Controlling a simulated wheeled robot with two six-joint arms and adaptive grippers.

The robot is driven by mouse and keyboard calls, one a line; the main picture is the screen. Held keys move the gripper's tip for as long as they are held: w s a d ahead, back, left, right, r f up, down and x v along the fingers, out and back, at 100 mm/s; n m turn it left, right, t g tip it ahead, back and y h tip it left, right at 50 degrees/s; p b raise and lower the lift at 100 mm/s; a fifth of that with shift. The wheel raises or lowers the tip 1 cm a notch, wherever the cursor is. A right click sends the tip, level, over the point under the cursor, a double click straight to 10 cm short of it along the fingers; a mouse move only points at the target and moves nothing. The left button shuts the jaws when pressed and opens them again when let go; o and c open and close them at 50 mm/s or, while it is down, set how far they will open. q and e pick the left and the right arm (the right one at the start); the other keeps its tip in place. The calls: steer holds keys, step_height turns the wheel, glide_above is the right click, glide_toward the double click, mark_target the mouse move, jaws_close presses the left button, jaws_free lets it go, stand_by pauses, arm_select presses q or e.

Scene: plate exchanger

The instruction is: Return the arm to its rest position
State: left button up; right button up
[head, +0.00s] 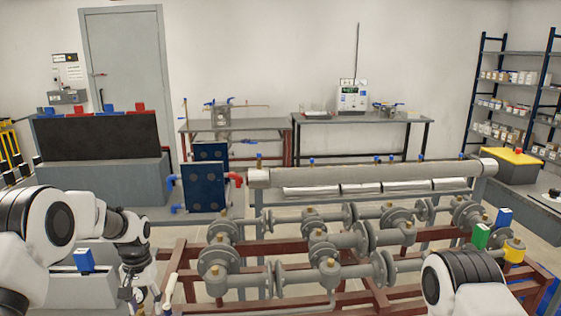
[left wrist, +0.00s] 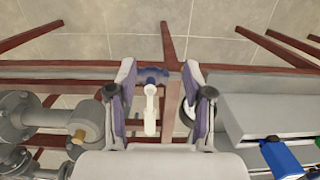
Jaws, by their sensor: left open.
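My left arm (head: 60,230) comes in from the left, and its gripper (head: 140,288) points down over the red frame at the lower left. In the left wrist view the gripper (left wrist: 160,75) is open, its two fingers apart with purple-grey pads. A white handle with a blue part behind it (left wrist: 150,108) shows between the fingers, with a gap on both sides; its depth is unclear. A white lever (head: 170,290) also stands beside the gripper in the head view. My right arm (head: 465,285) shows at the lower right; its gripper is out of view.
Grey flanged pipes (head: 320,245) run across the red frame (head: 185,248) right of the left gripper. A blue plate exchanger (head: 204,185) stands behind. A grey block with a blue piece (head: 84,260) is close to the left arm. Open space lies above the pipes.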

arm_select(q)
steer(key=s+d+f+g, duration=0.2)
steer(key=s+d+f, duration=0.1)
steer(key=s+f, duration=0.8)
steer(key=s+d+f+g, duration=0.25)
steer(key=s+f, duration=0.55)
steer(key=s, duration=0.4)
steer(key=s+d+f+t, duration=0.1)
steer(key=s+t, duration=0.4)
steer(key=s, duration=0.9)
steer(key=shift+s+d+f+m, duration=0.3)
steer(key=shift+d+m, duration=0.1)
steer(key=shift+d, duration=0.4)
steer(key=shift+t, duration=0.25)
